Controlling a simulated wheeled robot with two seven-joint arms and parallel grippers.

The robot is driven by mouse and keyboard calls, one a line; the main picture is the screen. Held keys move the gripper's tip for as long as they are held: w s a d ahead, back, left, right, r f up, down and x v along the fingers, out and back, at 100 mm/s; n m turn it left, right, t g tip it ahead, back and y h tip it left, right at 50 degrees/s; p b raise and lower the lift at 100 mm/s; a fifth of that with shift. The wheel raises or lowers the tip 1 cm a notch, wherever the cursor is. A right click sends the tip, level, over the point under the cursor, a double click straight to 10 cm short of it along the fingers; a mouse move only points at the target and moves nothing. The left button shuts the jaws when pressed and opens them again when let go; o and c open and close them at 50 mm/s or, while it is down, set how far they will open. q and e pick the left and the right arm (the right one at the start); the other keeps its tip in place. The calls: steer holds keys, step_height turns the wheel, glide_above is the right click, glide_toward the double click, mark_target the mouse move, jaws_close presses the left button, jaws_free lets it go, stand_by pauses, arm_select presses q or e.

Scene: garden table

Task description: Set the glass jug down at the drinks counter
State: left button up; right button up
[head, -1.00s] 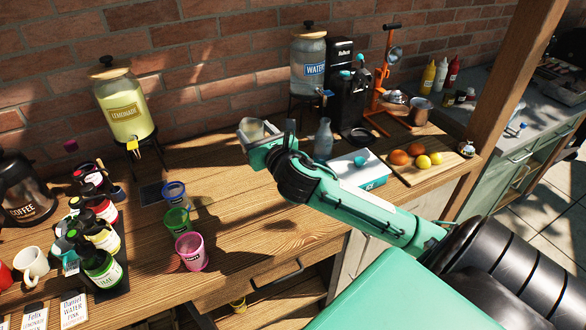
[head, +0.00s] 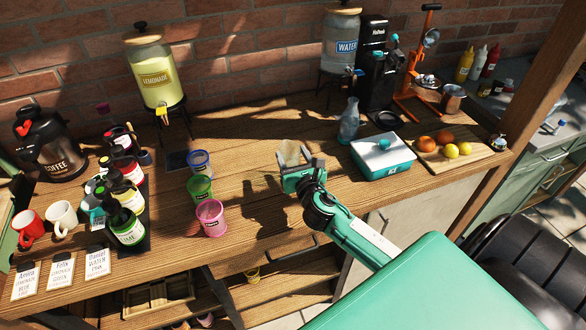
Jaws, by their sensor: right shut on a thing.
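The glass jug (head: 291,152) is a clear vessel in the head view, above the middle of the wooden counter (head: 245,235). My right gripper (head: 298,169) is shut on it, and the jaws hide part of it. I cannot tell whether its base touches the wood. A dark shadow of the arm lies on the counter to the left of the gripper. My left gripper is not in view.
A glass bottle (head: 348,121) and a teal ice box (head: 383,157) stand right of the jug. Blue, green and pink cups (head: 210,217) stand to its left. The lemonade dispenser (head: 156,76) and water dispenser (head: 340,48) are behind. Wood around the jug is clear.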

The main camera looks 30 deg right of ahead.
steer(key=shift+f+b, duration=0.35)
steer(key=shift+f, duration=1.8)
steer(key=shift+f, duration=0.1)
steer(key=o, duration=1.1)
steer(key=shift+s, duration=0.1)
steer(key=b+v, duration=0.2)
steer(key=v, duration=0.8)
steer(key=shift+s+b, duration=0.3)
steer(key=shift+s, duration=0.05)
steer(key=shift+s+a, duration=0.2)
steer(key=shift+s, duration=0.35)
